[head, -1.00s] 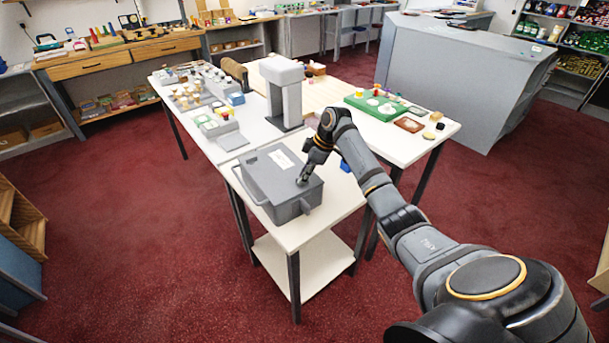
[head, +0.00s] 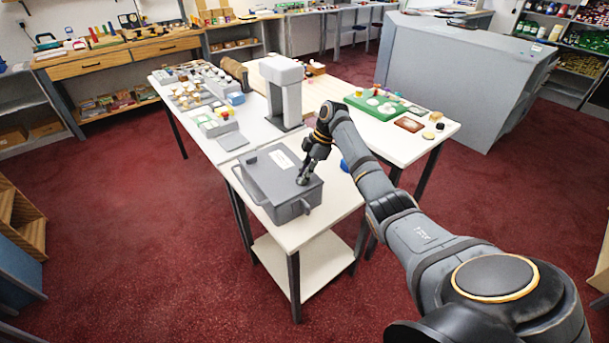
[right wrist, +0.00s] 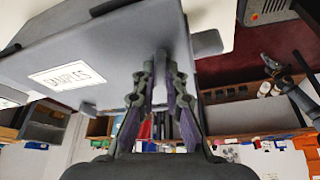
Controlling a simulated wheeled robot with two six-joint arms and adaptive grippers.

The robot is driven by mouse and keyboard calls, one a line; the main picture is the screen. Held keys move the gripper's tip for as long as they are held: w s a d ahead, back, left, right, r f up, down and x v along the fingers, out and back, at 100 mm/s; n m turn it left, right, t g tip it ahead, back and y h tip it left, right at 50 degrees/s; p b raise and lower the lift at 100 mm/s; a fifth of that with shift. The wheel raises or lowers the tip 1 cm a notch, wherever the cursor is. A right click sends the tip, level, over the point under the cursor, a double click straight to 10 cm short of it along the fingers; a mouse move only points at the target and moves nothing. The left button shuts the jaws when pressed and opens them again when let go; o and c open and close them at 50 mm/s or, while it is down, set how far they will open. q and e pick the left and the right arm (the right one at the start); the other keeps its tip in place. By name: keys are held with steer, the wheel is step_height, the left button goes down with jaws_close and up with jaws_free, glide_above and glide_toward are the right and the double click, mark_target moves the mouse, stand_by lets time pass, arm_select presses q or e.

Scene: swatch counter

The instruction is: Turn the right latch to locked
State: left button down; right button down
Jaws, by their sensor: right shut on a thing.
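A grey lidded box (head: 262,178) with a white label (head: 281,160) stands on the near white table. In the right wrist view its label (right wrist: 66,78) reads "SAMPLES". My right gripper (head: 303,179) reaches down to the lid's right part. It is shut on the right latch (right wrist: 160,62), a small grey piece mostly hidden between the fingers, so its exact angle is hard to tell. The other latch (head: 250,158) shows as a small dark piece at the lid's left part. My left gripper is not in view.
A grey arch-shaped stand (head: 285,95) rises behind the box. A blue object (head: 345,165) lies right of the box, close to my right arm. Trays with small items (head: 200,95) fill the left table. A green board (head: 377,106) lies at the back right.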

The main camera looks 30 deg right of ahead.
steer(key=shift+w+n+g+b, duration=0.1)
steer(key=shift+n+g+b, duration=0.6)
steer(key=shift+n, duration=1)
steer(key=c, duration=1.4)
jaws_free()
steer(key=v, duration=0.7)
steer(key=shift+r, duration=0.2)
steer(key=shift+d, duration=0.15)
